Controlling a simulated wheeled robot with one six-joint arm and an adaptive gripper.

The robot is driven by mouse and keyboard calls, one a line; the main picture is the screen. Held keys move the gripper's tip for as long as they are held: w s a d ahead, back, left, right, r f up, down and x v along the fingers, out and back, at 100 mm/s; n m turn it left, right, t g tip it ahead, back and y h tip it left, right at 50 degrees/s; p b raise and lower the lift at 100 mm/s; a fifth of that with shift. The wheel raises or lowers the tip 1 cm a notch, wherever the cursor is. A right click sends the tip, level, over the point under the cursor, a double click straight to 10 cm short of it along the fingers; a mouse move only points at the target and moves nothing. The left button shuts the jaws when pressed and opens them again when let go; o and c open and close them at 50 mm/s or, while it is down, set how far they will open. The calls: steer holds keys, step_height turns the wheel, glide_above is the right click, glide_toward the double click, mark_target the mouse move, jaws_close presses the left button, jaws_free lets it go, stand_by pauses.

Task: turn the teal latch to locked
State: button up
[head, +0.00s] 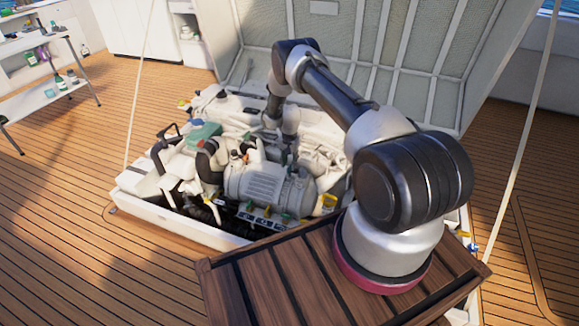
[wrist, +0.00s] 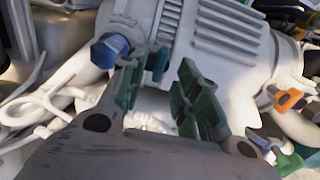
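In the wrist view a small teal latch (wrist: 161,62) stands up from the pale engine housing, between and just beyond my fingertips. Its lower end is close to the left finger; I cannot tell whether they touch. My gripper (wrist: 160,85) is open, with a clear gap between its two green-padded fingers and nothing held. In the head view my arm reaches over the engine in the hatch. The gripper's fingers and the teal latch are too small or hidden to make out there.
A blue bolt-like knob (wrist: 108,50) sits just left of the left finger. An orange lever (wrist: 287,99) is at the right. White pipes and the ribbed engine housing (wrist: 225,35) crowd around. The raised hatch lid (head: 390,60) stands behind my arm.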

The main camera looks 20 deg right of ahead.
step_height(320, 180, up, 9)
steer(key=shift+r, duration=0.15)
stand_by(0.5)
